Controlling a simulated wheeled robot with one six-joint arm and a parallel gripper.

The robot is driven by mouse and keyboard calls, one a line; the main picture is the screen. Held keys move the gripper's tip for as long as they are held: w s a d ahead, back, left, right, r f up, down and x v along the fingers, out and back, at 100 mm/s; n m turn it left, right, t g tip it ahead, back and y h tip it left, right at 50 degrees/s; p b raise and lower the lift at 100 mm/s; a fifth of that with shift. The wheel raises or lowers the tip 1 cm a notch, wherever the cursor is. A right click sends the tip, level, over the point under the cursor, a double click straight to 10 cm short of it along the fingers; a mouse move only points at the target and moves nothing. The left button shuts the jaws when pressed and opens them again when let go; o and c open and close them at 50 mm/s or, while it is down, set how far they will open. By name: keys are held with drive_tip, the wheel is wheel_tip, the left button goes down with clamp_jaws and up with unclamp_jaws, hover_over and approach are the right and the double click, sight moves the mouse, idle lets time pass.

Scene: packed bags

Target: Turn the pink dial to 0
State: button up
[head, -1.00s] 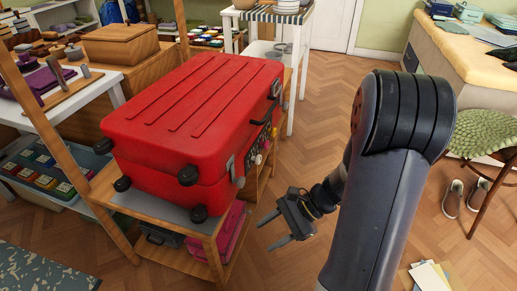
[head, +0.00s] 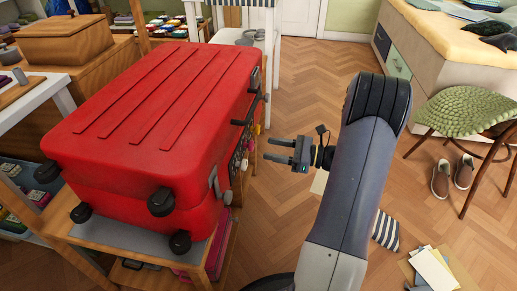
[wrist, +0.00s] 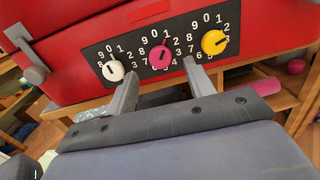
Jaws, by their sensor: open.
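A red suitcase (head: 150,115) lies flat on a wooden shelf unit. Its side bears a black panel (wrist: 182,72) with a row of three dials. The pink dial (wrist: 159,58) is in the middle, ringed by white numbers. Its small mark appears to point up, near 0 or 1; I cannot tell which. My gripper (wrist: 161,70) is open, its two fingers reaching toward the panel on either side of and just below the pink dial, apparently not touching it. In the head view my gripper (head: 280,150) is to the right of the suitcase, pointing at its side.
A white dial (wrist: 113,70) sits left of the pink one and a yellow dial (wrist: 214,42) right. Black handles (head: 243,121) jut from the suitcase side. A stool with a green cushion (head: 465,112) stands right. The wooden floor (head: 310,80) beyond my gripper is clear.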

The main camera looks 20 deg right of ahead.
sight(253, 146)
drive_tip(key=shift+b+x, duration=0.5)
drive_tip(key=shift+x, duration=1.9)
drive_tip(key=c, duration=0.9)
drive_tip(key=shift+c, duration=0.2)
drive_tip(key=shift+n, duration=0.3)
drive_tip(key=n+b, duration=0.1)
drive_tip(key=n, duration=0.2)
drive_tip(key=shift+f, duration=0.1)
drive_tip(key=shift+s+n+b, duration=0.1)
drive_tip(key=shift+n+b, duration=0.85)
drive_tip(key=shift+n, duration=0.75)
